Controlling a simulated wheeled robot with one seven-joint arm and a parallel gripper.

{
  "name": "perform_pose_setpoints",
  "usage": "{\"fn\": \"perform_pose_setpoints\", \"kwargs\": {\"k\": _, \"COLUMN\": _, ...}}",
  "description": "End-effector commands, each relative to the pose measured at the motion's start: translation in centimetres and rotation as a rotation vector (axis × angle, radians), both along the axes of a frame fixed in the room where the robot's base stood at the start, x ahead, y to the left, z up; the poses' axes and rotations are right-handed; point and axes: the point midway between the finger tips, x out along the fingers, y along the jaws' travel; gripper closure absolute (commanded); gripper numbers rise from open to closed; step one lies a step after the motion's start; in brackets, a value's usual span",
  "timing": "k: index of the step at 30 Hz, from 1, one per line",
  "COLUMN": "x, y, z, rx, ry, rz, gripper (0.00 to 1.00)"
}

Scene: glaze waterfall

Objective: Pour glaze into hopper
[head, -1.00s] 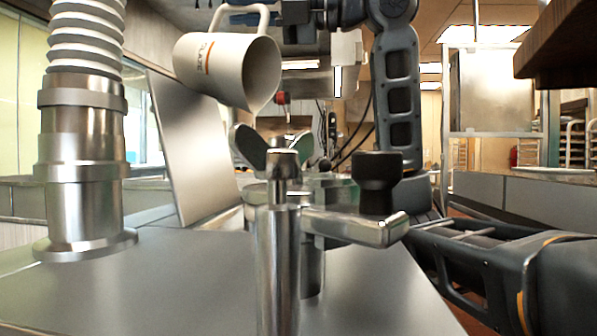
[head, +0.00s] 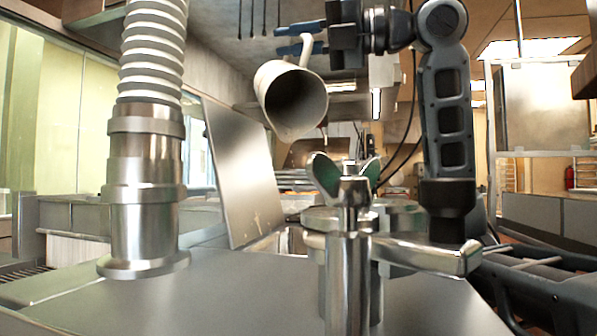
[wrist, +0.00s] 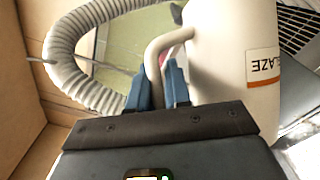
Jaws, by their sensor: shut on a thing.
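The white glaze jug (head: 268,88) hangs in the air in the head view, tipped with its handle up and its mouth facing my camera and downward. A thin brownish streak (head: 285,154) shows just below its lip; I cannot tell whether it is running glaze. My gripper (head: 303,40) is shut on the jug's handle with its blue fingers. In the wrist view the blue fingers (wrist: 158,88) sit either side of the handle, and the jug (wrist: 225,60) shows a GLAZE label. The hopper opening is not clearly visible; a metal plate (head: 235,170) leans up left of the jug's lip.
A ribbed white hose on a steel pipe fitting (head: 146,180) stands at left on the steel top (head: 240,295). A wing-nut clamp (head: 347,245) stands in front, below and right of the jug. The hose (wrist: 62,55) also loops through the wrist view.

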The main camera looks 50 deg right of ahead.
Motion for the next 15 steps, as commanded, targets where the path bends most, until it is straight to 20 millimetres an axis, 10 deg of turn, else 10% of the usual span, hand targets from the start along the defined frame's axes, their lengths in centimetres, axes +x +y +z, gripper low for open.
{"fn": "perform_pose_setpoints", "kwargs": {"k": 15, "x": -0.14, "y": -0.53, "z": 0.27, "rx": -0.002, "ry": 0.022, "rz": -0.003, "gripper": 1.0}}
